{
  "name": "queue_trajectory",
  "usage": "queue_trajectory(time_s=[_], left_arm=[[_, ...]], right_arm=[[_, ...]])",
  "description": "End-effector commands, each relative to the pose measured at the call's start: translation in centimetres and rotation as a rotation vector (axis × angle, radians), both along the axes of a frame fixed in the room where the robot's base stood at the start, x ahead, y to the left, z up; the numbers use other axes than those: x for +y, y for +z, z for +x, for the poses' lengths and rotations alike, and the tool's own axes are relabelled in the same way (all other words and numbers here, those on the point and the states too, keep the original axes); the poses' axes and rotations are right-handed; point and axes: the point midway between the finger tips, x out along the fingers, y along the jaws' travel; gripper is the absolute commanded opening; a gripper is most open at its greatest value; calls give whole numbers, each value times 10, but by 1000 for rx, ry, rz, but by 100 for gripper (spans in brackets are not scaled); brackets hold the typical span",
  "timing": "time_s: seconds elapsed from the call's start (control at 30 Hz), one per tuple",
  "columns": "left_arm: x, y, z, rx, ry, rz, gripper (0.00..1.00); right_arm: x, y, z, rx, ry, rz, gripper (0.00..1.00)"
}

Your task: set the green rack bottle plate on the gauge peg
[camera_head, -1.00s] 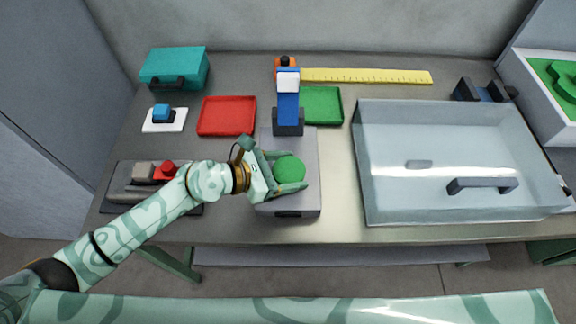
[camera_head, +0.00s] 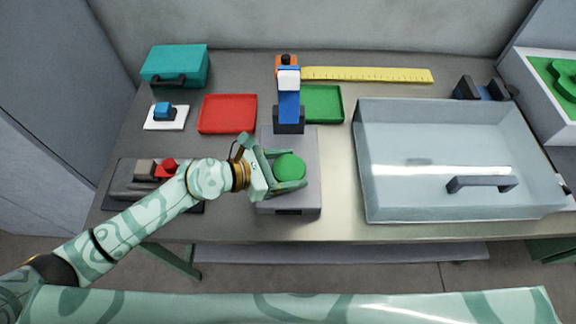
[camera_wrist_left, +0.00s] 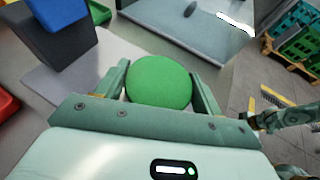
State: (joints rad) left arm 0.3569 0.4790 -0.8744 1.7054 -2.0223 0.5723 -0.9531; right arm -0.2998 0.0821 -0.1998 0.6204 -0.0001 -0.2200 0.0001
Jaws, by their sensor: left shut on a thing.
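The green bottle plate (camera_head: 289,168) is a round green disc. My left gripper (camera_head: 288,170) is shut on it, with one finger on each side. The disc also shows between the fingers in the left wrist view (camera_wrist_left: 160,82). It is over the grey base of the gauge (camera_head: 311,145), in front of its blue column (camera_head: 288,108). I see no peg; the disc and gripper cover that part of the base. I cannot tell whether the disc touches anything below it. Part of my right arm seems to show at the right of the left wrist view, its jaws unclear.
A red tray (camera_head: 227,114) and a green tray (camera_head: 322,103) lie behind. A yellow ruler (camera_head: 370,75) lies at the back. A grey device with a red knob (camera_head: 165,168) sits beneath my left arm.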

Motion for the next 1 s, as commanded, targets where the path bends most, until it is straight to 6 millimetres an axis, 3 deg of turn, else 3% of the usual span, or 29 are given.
queue_trajectory(time_s=[1.0], left_arm=[[0, -9, 0, 0, 0, 0, 43]], right_arm=[[3, -4, -2, 3, -1, 4, 36]])
